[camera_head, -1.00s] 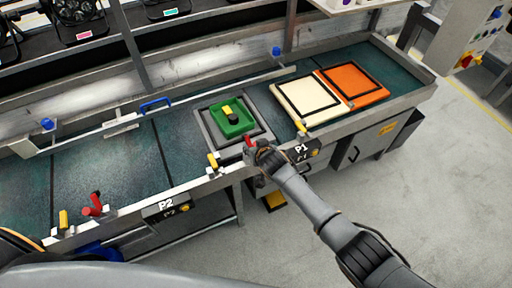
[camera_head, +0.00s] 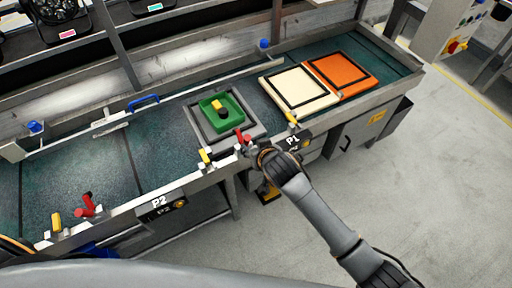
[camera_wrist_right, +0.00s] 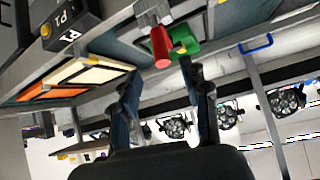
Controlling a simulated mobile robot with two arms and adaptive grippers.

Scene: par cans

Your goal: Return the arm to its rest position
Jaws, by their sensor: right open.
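My right arm comes in from the lower right in the head view. Its gripper (camera_head: 252,150) is at the bench's front edge, close to a red clamp handle (camera_head: 243,137) between the P2 and P1 labels. In the right wrist view the two dark fingers of this gripper (camera_wrist_right: 163,85) stand apart with nothing held between them. The red handle (camera_wrist_right: 160,47) shows beyond the fingertips; I cannot tell whether they touch it. My left gripper is not in view.
A green tray (camera_head: 236,122) with a yellow and black piece sits on a grey square fixture (camera_head: 203,133). A cream panel (camera_head: 272,87) and an orange panel (camera_head: 365,83) lie to its right. Yellow handles (camera_head: 291,118) line the front rail. The floor (camera_head: 440,190) at right is clear.

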